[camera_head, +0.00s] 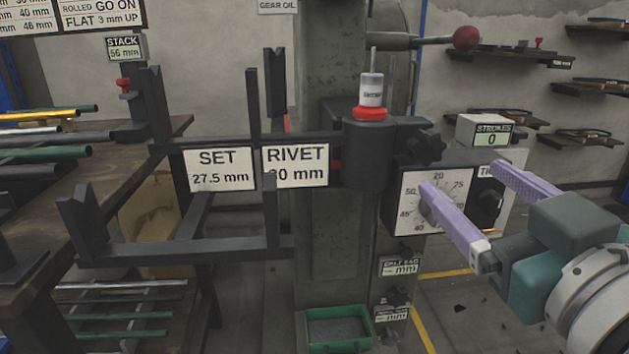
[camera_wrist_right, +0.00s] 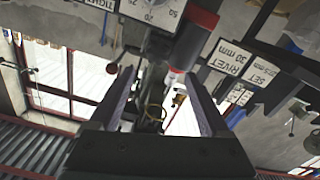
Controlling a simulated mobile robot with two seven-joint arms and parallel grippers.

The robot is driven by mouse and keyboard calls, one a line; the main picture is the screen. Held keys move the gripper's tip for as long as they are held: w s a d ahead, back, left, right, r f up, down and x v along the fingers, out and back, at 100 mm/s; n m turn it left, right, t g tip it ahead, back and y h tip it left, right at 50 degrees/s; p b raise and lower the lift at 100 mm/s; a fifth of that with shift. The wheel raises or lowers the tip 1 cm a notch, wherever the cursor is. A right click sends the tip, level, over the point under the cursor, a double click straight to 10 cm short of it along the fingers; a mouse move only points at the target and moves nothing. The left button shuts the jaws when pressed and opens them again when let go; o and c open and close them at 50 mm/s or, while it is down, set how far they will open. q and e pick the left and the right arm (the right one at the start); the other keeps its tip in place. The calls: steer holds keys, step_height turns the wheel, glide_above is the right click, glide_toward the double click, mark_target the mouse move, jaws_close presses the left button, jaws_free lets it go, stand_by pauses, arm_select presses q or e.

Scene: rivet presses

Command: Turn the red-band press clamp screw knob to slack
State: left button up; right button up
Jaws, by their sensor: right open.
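The press head (camera_head: 367,150) is a dark cylinder on a grey column, with a red band partly showing at its left side. A black lobed knob (camera_head: 428,148) sits at its right, above a white dial plate (camera_head: 412,212). A second dark knob (camera_head: 487,207) is on the panel under a partly hidden label starting "TI". I cannot tell which knob is the clamp screw. My right gripper (camera_head: 462,177) is open and empty, its lilac fingers in front of the dial panel. In the right wrist view its fingers (camera_wrist_right: 160,76) are apart, with the red-banded head (camera_wrist_right: 196,32) beyond them. My left gripper is not in view.
Dark support arms carry a SET 27.5 mm sign (camera_head: 219,170) and a RIVET 30 mm sign (camera_head: 296,166) at the left. A STROKES counter (camera_head: 490,131) stands behind the panel. A red-balled lever (camera_head: 466,38) is above. A green bin (camera_head: 338,328) is low on the column.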

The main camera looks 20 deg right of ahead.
mark_target(430, 148)
steer(key=p+x, duration=0.2)
steer(key=x, duration=0.8)
steer(key=shift+d+r, duration=0.1)
steer(key=shift+d, duration=0.05)
jaws_close()
stand_by(0.4)
